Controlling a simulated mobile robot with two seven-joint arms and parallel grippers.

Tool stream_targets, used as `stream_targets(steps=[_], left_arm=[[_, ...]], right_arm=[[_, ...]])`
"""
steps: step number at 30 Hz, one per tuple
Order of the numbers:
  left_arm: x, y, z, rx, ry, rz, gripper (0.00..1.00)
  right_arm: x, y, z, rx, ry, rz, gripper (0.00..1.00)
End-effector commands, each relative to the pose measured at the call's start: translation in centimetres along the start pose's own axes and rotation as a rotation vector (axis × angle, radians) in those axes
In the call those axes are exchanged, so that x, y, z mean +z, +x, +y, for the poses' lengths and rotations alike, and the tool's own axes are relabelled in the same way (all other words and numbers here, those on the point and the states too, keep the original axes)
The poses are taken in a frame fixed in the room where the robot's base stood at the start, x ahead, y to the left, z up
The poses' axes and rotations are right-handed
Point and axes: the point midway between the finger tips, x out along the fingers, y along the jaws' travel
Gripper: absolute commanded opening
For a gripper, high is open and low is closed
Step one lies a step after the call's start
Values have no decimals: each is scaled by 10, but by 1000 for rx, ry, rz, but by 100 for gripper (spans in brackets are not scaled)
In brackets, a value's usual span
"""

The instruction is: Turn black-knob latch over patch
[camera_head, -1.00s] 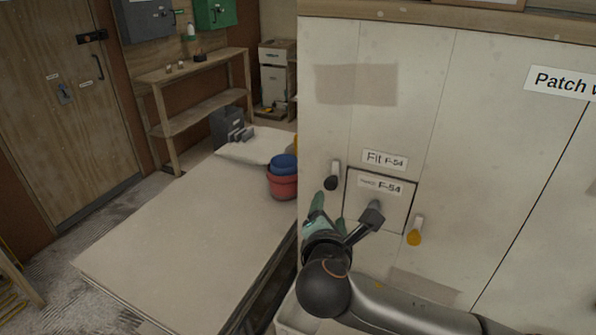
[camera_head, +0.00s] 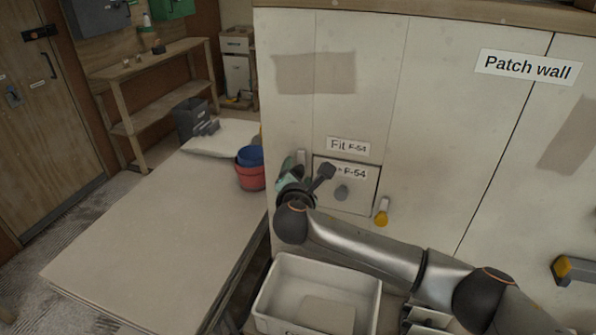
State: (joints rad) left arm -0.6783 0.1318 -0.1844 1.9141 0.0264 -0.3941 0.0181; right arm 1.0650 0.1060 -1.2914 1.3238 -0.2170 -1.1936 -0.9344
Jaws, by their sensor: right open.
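The black-knob latch (camera_head: 302,156) is left of the patch. Only its pale upper end shows upright; its black knob is hidden behind my right gripper. My right gripper (camera_head: 291,168), with teal fingers, is open at that latch's lower end; I cannot tell whether it touches the knob. The yellow-knob latch (camera_head: 381,211) hangs upright right of the patch, its knob down. My left gripper is not in view.
A white bin (camera_head: 268,306) stands below the patch, under my right arm. A low, pale-topped platform (camera_head: 150,240) lies to the left, with red and blue buckets (camera_head: 251,177) near the wall.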

Motion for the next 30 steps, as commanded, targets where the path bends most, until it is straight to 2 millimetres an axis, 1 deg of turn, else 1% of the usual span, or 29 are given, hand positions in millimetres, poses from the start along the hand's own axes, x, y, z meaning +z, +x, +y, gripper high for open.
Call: stream_targets(steps=[4, 13, 30], left_arm=[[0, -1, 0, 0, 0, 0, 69], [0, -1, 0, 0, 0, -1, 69], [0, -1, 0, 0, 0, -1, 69]], right_arm=[[0, 6, 0, 0, -1, -1, 69], [0, 8, 0, 0, 0, 1, 69], [0, 7, 0, 0, 0, 1, 5]])
